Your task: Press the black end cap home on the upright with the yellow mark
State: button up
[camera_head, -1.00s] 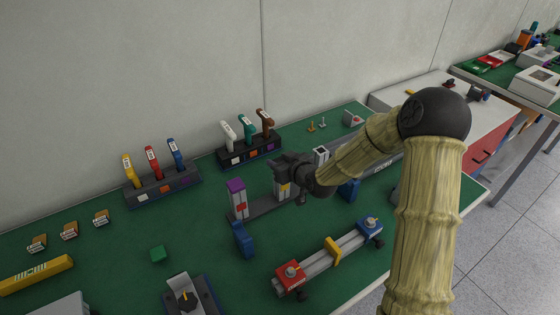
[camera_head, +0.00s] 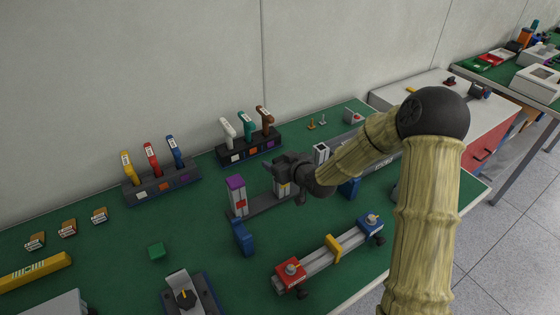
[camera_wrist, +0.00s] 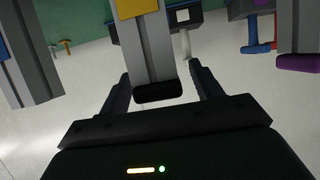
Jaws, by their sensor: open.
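The upright with the yellow mark (camera_head: 283,188) stands in the middle of the bench, partly hidden under my gripper (camera_head: 282,169). In the wrist view this grey upright (camera_wrist: 153,55) runs between the fingers of my gripper (camera_wrist: 158,88). The black end cap (camera_wrist: 158,93) sits at its end and looks slightly wider than the profile. I cannot tell whether a gap remains under it. My gripper is open, with a finger on each side of the cap and visible space on both sides.
An upright with a purple cap (camera_head: 236,183) and red mark stands to the left. Another grey upright (camera_head: 320,153) stands to the right. Tool racks (camera_head: 160,190) are behind. A rail with red and blue blocks (camera_head: 333,246) lies in front.

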jog(key=b+v, duration=0.1)
jog(key=v, duration=1.6)
jog(key=shift+d+r, duration=0.1)
jog(key=shift+d, duration=0.1)
dwell(0.3)
jog(key=s+d+r+m+g+h+p, duration=0.2)
jog(key=s+d+m+g+h+p, duration=0.1)
jog(key=s, duration=0.4)
jog(key=s+d+r+m+g+h+p, duration=0.2)
jog(key=s+d+m+g+h+p, duration=0.1)
jog(key=s+d+g+h+p, duration=0.1)
jog(key=s+d+g+p, duration=0.1)
jog(key=s+d, duration=0.1)
jog(key=s, duration=0.1)
jog(key=shift+s+m+g, duration=0.2)
jog(key=shift+m+g, duration=0.1)
jog(key=shift+m, duration=0.1)
jog(key=shift+r, duration=0.1)
dwell(1.1)
